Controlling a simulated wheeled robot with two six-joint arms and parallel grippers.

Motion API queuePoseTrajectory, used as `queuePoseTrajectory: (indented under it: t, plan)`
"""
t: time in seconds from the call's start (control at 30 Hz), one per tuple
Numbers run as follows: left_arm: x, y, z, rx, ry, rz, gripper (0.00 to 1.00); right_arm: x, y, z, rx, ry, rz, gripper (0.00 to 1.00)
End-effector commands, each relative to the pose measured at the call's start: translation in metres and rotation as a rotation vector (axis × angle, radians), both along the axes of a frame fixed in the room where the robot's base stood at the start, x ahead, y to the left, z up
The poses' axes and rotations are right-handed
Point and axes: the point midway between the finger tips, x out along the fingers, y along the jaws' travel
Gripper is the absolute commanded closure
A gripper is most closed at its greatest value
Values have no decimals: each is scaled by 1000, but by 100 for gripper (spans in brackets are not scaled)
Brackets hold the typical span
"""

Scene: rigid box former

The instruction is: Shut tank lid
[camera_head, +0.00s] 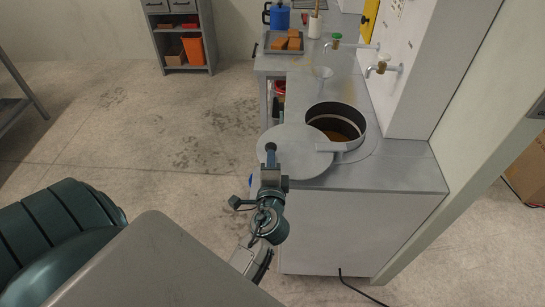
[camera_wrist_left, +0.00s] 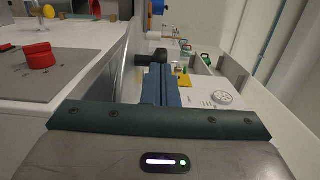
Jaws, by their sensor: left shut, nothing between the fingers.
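The tank (camera_head: 350,110) is a round, dark-walled opening in the grey counter, with brownish contents low inside. Its round grey lid (camera_head: 302,163) is off the opening, to its left and nearer to me, joined by a short bar (camera_head: 337,147) at the rim. Most of the opening is uncovered. My left gripper (camera_head: 271,152) is shut and empty, overlapping the lid's left part in the head view; I cannot tell whether it touches. The shut blue fingers show in the left wrist view (camera_wrist_left: 161,84). My right gripper is not in view.
Two taps (camera_head: 383,67) stick out from the white panel right of the tank. A tray of orange blocks (camera_head: 285,42) and a blue jug (camera_head: 277,16) stand at the counter's far end. The floor left of the counter is clear.

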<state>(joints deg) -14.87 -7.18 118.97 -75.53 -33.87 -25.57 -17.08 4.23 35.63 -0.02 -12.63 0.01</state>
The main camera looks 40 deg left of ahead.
Motion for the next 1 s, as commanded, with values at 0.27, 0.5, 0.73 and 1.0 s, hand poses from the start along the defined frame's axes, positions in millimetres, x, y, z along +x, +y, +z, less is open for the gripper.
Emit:
queuePoseTrajectory:
  t: [0.27,0.5,0.73,1.0]
  plan:
    - [0,0,0,-1,-1,0,100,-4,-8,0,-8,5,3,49]
    - [2,3,1,1,-2,-18,100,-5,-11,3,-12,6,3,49]
    - [14,17,3,6,-2,-98,100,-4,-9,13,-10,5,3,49]
    - [40,44,2,8,0,-270,100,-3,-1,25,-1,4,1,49]
